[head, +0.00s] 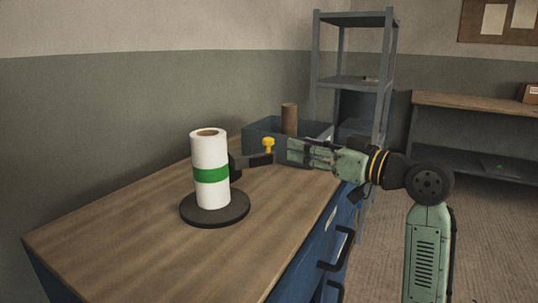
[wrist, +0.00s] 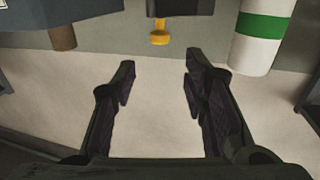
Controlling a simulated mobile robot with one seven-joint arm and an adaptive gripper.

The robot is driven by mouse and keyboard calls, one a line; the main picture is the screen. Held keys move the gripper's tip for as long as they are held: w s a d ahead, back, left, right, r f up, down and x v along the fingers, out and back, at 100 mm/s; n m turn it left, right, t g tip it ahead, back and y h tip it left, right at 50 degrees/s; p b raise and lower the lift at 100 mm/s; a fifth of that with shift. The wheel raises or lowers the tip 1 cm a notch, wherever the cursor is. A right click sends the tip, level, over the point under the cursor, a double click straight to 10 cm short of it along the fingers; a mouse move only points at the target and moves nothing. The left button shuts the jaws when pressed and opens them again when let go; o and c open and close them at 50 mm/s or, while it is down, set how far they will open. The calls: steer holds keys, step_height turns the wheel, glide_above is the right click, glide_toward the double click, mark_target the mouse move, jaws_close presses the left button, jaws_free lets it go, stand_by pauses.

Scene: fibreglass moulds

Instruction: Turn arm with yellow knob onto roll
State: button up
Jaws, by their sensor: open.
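A white roll (head: 210,150) with a green band stands upright on a dark round base (head: 215,214) on the wooden worktop. A dark arm (head: 252,160) sticks out to the right of the roll, swung away from its front, with a yellow knob (head: 268,143) at its outer end. My gripper (head: 290,151) is just right of the knob, apart from it. In the wrist view the open, empty fingers (wrist: 158,82) point towards the yellow knob (wrist: 160,35), with a gap between; the roll (wrist: 260,38) is at the upper right.
A blue-grey bin (head: 262,130) holding a brown tube (head: 289,118) stands behind my gripper at the worktop's back. The worktop (head: 120,240) is bare in front and left of the roll. A metal shelf (head: 350,83) stands behind, and another bench (head: 470,102) is at right.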

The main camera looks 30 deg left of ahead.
mark_target(269, 138)
steer(key=a, duration=0.3)
steer(key=w+a+p, duration=0.1)
steer(key=a, duration=0.3)
steer(key=a+p, duration=0.1)
steer(key=a, duration=0.2)
steer(key=shift+w+a+f, duration=0.2)
steer(key=shift+w+a, duration=0.2)
jaws_close()
stand_by(0.5)
